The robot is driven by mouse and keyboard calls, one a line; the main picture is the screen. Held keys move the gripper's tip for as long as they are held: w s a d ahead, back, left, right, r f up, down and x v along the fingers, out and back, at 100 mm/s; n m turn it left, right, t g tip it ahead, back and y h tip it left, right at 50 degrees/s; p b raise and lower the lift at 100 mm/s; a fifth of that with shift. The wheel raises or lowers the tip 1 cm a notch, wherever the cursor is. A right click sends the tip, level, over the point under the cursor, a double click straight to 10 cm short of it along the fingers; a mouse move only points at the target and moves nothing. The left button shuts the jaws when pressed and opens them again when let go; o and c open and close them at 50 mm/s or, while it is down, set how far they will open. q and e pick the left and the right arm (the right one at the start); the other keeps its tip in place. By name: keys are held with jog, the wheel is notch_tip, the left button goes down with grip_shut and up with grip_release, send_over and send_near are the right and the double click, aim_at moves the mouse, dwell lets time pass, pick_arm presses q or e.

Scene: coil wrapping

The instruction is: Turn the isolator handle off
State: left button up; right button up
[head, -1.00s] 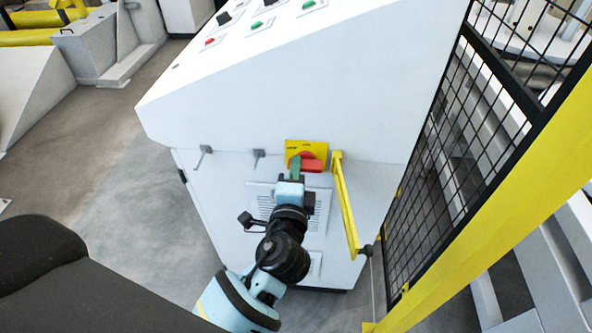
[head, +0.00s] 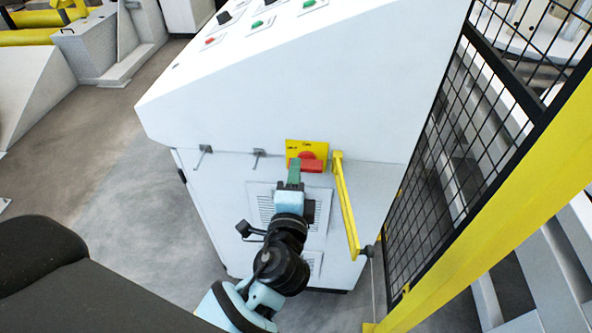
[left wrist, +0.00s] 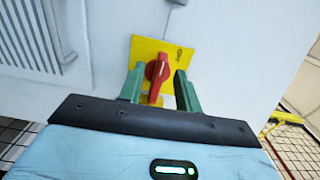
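The isolator is a red handle (head: 312,165) on a yellow plate (head: 293,147) on the front of the white cabinet. In the head view the handle's bar lies about level; the plate's lettering is too small to read surely. My left gripper (head: 294,171) is just in front of and below the plate. In the left wrist view my left gripper (left wrist: 159,72) is open, with one green finger on each side of the red handle (left wrist: 157,78). Gaps show between handle and fingers. How deep the handle sits between them is unclear. My right gripper is not in view.
The white cabinet (head: 290,100) has buttons on its sloped top. A yellow bar (head: 346,205) stands out right of the isolator. A black mesh fence (head: 440,150) with a yellow post (head: 480,215) closes the right side. Open floor (head: 90,130) lies to the left.

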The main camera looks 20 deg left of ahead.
pick_arm(q)
jog(key=v, duration=0.6)
jog(key=shift+b, duration=0.35)
